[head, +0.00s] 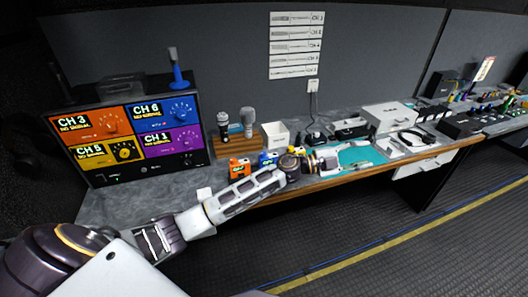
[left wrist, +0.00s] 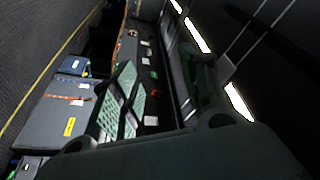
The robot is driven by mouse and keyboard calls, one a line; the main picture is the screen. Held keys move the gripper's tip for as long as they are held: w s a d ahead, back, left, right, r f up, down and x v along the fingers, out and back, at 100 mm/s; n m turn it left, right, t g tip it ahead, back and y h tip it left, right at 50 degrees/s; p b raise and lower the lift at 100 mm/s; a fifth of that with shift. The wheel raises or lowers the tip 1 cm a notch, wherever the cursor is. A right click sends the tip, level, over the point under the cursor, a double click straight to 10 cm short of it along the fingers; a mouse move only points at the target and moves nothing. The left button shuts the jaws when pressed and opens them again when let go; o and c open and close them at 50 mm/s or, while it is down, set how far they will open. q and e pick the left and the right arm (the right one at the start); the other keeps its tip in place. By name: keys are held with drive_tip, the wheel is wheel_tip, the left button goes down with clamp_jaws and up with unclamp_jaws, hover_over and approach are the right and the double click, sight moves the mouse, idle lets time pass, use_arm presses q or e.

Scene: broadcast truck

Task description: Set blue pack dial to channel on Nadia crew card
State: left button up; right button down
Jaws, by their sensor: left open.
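A blue pack (head: 267,158) stands near the front of the grey bench, between an orange pack (head: 239,168) and a yellow pack (head: 297,150). My left forearm passes in front of the packs and hides their lower parts, so the blue pack's dial setting cannot be read. My left gripper (head: 330,160) is open, right of the packs and by the teal mat (head: 362,155). Its spread fingers with green pads also show in the left wrist view (left wrist: 160,82), with nothing seen between them. I cannot make out a Nadia crew card. My right gripper is out of view.
A monitor (head: 138,128) at the left shows CH 3, CH 6, CH 5 and CH 1 panels. Microphones (head: 248,122) stand in a wooden holder behind the packs. A white box (head: 390,117) and headset (head: 412,137) lie right. Channel sheets (head: 296,45) hang on the wall.

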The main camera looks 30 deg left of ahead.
use_arm(q)
drive_tip(key=d+m+g, duration=0.1)
drive_tip(key=m+g, duration=0.2)
drive_tip(key=r+n+g+y, duration=0.1)
drive_tip(key=g+y, duration=0.8)
drive_tip(key=y, duration=0.7)
hover_over(263, 153)
drive_tip(key=shift+r, duration=0.1)
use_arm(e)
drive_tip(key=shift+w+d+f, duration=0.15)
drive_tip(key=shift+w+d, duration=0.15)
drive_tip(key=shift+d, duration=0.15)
use_arm(q)
drive_tip(key=shift+f+p, duration=0.75)
drive_tip(key=shift+f, duration=6.15)
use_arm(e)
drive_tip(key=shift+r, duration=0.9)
